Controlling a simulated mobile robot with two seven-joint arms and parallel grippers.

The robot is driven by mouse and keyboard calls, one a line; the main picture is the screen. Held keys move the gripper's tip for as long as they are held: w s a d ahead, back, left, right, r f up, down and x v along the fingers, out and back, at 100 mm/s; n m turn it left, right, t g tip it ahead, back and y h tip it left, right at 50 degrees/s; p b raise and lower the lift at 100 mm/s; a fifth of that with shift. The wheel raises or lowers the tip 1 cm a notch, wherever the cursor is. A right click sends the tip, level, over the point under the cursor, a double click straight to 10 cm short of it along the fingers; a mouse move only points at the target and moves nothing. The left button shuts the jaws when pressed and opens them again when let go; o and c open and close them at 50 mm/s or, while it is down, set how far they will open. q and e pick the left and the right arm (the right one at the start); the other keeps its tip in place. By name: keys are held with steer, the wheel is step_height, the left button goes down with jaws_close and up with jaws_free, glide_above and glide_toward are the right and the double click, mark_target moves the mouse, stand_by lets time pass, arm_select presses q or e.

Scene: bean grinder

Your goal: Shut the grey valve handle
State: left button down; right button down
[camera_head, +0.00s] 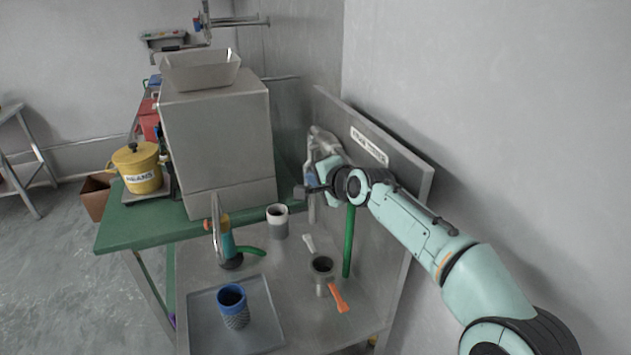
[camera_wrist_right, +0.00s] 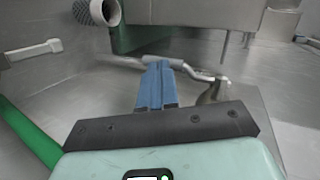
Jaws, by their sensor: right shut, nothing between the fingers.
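In the right wrist view a grey metal lever (camera_wrist_right: 126,61), which looks like the valve handle, runs across just beyond my blue fingertips. It joins a grey metal fitting (camera_wrist_right: 211,91) to the right. My right gripper (camera_wrist_right: 158,66) is shut with nothing between its fingers. Its tips overlap the lever in the picture; I cannot tell whether they touch. My left gripper is not in view.
A white-grey cup (camera_head: 278,222), a portafilter with orange handle (camera_head: 338,298) and a tray (camera_head: 205,330) holding a blue cup (camera_head: 232,305) are on the metal table. The metal machine (camera_head: 222,140) stands behind.

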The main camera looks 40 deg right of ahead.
steer(key=shift+w+f, duration=0.1)
steer(key=shift+f, duration=0.05)
stand_by(0.4)
steer(key=v, duration=0.7)
steer(key=shift+s, duration=0.25)
